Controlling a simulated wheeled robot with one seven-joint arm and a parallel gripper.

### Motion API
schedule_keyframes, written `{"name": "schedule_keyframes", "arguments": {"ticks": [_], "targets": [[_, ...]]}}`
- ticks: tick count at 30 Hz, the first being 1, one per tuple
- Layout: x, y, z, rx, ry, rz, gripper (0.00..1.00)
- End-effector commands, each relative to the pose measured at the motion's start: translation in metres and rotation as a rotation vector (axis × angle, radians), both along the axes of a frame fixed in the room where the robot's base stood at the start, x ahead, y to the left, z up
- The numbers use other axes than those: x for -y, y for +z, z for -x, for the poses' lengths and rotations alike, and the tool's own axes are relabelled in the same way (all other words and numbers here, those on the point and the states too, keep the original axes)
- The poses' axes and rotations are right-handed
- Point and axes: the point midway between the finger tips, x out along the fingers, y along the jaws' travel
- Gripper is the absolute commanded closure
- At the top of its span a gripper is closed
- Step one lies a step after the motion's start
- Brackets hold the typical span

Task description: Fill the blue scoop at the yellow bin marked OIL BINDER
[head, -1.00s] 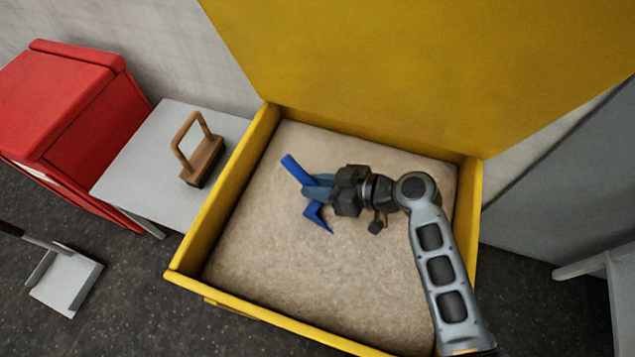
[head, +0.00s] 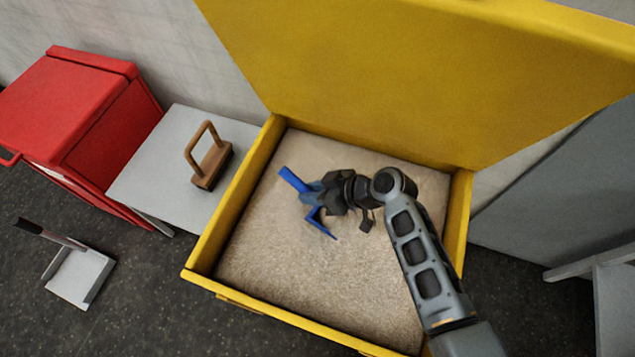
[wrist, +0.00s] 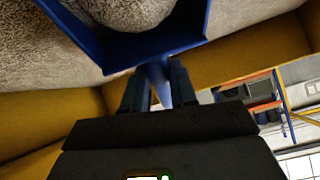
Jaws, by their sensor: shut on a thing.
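The yellow bin (head: 230,215) stands open with its lid (head: 380,80) raised, holding a bed of pale granules (head: 300,270). I see no lettering on it. The blue scoop (head: 292,179) is inside the bin, at the left back part of the bed. My gripper (head: 313,194) is shut on its handle. In the wrist view, the scoop (wrist: 150,48) shows grey granules (wrist: 130,12) within its blue rim, and the handle (wrist: 160,85) sits between my fingers. Granule-coloured surface shows between the scoop's sides in the head view; I cannot tell how deep it sits.
A grey table (head: 160,150) with a wooden-handled block (head: 210,165) stands left of the bin. A red container (head: 75,105) is beyond it. A dustpan (head: 80,275) lies on the floor. A grey panel (head: 560,200) stands to the right.

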Motion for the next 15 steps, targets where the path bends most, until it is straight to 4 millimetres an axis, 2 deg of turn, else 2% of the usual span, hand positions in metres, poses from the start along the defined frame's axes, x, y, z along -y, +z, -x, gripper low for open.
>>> {"name": "schedule_keyframes", "arguments": {"ticks": [1, 10, 15], "targets": [[-0.001, 0.008, -0.002, -0.009, 0.001, 0.019, 1.00], [-0.002, 0.005, -0.004, -0.039, 0.002, 0.072, 1.00], [-0.003, 0.020, -0.004, -0.038, 0.002, 0.072, 1.00]]}}
